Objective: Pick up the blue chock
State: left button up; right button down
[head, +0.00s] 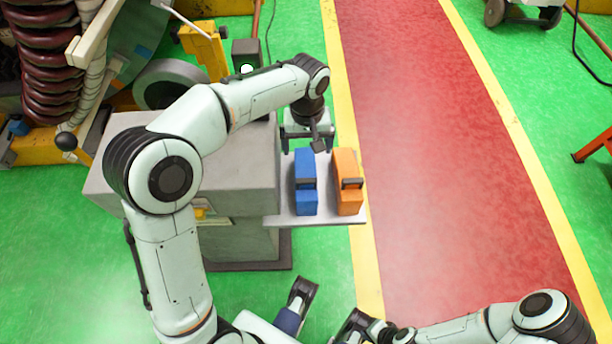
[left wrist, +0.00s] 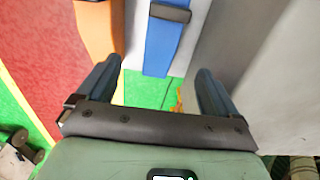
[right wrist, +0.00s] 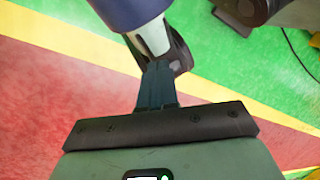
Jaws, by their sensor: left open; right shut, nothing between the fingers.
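The blue chock (head: 306,196) stands on a light shelf beside a grey block, with a dark handle on it. In the left wrist view the blue chock (left wrist: 163,45) shows beyond and between the fingertips. My left gripper (head: 308,142) is open and empty, at the far end of the blue chock. In the left wrist view its fingers (left wrist: 156,82) are apart, with nothing between them; I see no contact with the chock. My right gripper (right wrist: 155,75) is shut and empty, low near the front of the head view.
An orange chock (head: 347,200) stands just right of the blue one on the shelf (head: 290,222). The grey block (head: 240,170) borders the shelf on the left. A red floor lane (head: 430,150) with yellow edges lies open to the right. Machinery (head: 48,60) stands at the back left.

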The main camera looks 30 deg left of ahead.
aim_at(306, 171)
pick_arm(q)
notch_tip(306, 171, down, 9)
jog(key=shift+r+b, duration=0.2)
jog(key=shift+b, duration=0.8)
notch_tip(306, 171, down, 5)
jog(key=shift+s+a+r+b, duration=0.15)
jog(key=shift+b, duration=0.6)
jog(key=shift+f, duration=0.35)
jog(key=shift+r, duration=0.1)
jog(key=c, duration=1.2)
pick_arm(e)
jog(key=w+d+f+t, duration=0.1)
jog(key=w+d+f, duration=0.1)
jog(key=w+f, duration=0.2)
jog(key=shift+w+d+f+t+h, duration=0.3)
jog(key=shift+w+f+t+h, duration=0.1)
jog(key=shift+w, duration=0.4)
